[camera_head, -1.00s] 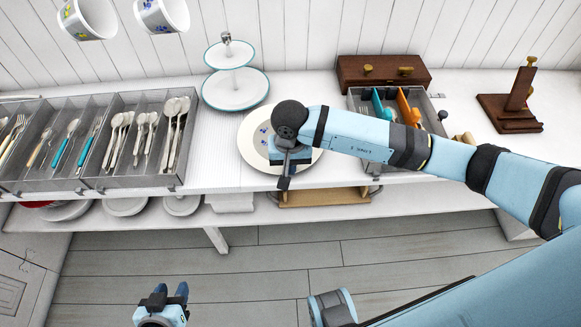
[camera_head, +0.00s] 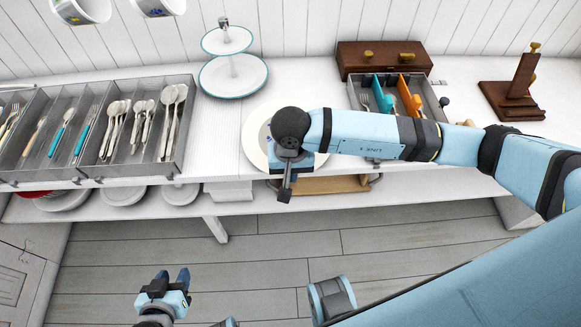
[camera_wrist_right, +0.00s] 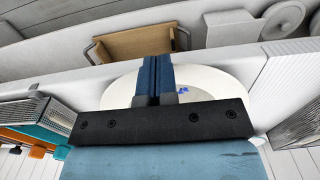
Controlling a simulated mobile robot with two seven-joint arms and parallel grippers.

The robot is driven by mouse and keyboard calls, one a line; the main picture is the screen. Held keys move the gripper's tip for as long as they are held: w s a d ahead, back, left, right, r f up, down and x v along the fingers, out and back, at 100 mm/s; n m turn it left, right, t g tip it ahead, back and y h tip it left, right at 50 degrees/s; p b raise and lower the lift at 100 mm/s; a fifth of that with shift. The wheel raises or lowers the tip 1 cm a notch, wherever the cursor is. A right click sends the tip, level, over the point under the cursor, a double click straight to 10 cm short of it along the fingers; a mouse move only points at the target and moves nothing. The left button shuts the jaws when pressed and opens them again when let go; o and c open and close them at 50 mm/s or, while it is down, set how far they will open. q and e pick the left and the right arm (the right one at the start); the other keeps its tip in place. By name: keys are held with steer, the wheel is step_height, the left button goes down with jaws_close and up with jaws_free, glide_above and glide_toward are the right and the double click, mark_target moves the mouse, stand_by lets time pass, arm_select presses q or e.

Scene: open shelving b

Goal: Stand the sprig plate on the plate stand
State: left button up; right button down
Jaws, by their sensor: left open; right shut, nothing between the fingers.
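The sprig plate (camera_head: 255,138) lies flat on the worktop near its front edge. It is cream with a small blue sprig, and it also shows in the right wrist view (camera_wrist_right: 215,84). My right gripper (camera_head: 285,190) is over the plate's front part, pointing toward the worktop edge. Its blue fingers (camera_wrist_right: 157,75) are together with nothing between them; I cannot tell whether they touch the plate. The arm hides much of the plate. A dark brown wooden stand (camera_head: 512,98) with an upright and brass knob, apparently the plate stand, is at the right. My left gripper (camera_head: 172,282) is open and empty, low over the floor.
Cutlery trays (camera_head: 120,172) fill the left worktop. A two-tier cake stand (camera_head: 232,78) is behind the plate. A divided grey tray (camera_head: 433,108) and a brown box (camera_head: 383,58) are right of it. Below, a wooden tray (camera_head: 325,184) sits on the lower shelf. Cups hang above.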

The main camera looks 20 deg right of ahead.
arm_select(q)
steer(key=shift+s+f+b, duration=0.25)
steer(key=shift+s+b, duration=0.05)
steer(key=shift+b, duration=0.35)
arm_select(e)
steer(key=s+a+r, duration=0.1)
steer(key=s+a, duration=0.2)
steer(key=s, duration=0.8)
steer(key=shift+s+r, duration=0.2)
steer(key=shift+r, duration=0.1)
arm_select(q)
steer(key=shift+a, duration=0.1)
arm_select(e)
steer(key=shift+a, duration=0.1)
